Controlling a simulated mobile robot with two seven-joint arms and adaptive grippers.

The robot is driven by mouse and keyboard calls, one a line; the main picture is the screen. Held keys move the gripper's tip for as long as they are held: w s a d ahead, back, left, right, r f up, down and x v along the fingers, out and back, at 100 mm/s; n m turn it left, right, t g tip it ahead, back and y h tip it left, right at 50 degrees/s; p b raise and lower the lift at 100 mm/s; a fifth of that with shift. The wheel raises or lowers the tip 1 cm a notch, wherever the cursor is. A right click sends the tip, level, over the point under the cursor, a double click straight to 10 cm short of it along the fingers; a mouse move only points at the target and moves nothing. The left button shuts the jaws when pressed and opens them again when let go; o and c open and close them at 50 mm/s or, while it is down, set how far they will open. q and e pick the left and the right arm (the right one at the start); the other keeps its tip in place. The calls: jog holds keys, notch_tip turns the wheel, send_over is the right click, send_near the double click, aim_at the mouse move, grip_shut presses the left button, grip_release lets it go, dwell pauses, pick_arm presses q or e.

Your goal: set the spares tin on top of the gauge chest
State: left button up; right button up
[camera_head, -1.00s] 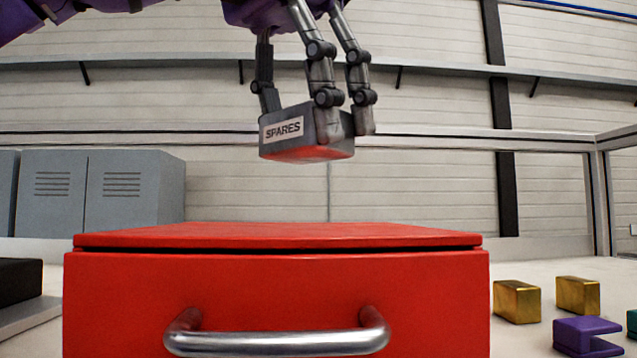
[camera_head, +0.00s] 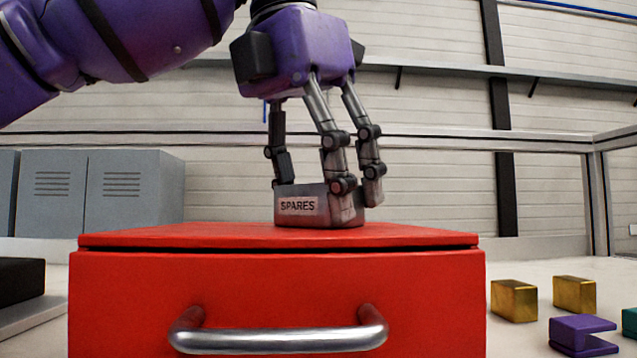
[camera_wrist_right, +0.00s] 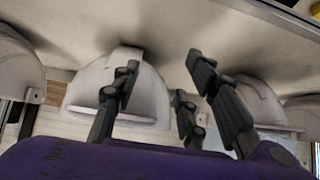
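The spares tin (camera_head: 298,207) is a small grey box with a "SPARES" label in the head view. It is upright on the top of the red gauge chest (camera_head: 270,300), near the middle, and looks to be touching the lid. My left gripper (camera_head: 325,190) comes down from above, shut on the tin, one finger on its left and two on its right. The chest has a metal bar handle on its front. My right gripper (camera_wrist_right: 165,85) shows only in the right wrist view, with its fingers spread apart and nothing between them.
Two brass blocks (camera_head: 514,300), a purple notched block (camera_head: 582,336) and a teal piece (camera_head: 629,322) lie right of the chest. A black object (camera_head: 20,280) is at the left. Grey cabinets (camera_head: 100,190) stand behind. Pale helmet shells (camera_wrist_right: 150,100) are near my right gripper.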

aim_at(302, 224)
pick_arm(q)
jog(key=o, duration=0.5)
jog(key=shift+a, duration=0.1)
jog(key=shift+c, duration=0.2)
jog(key=v, duration=0.7)
jog(key=shift+r, duration=0.35)
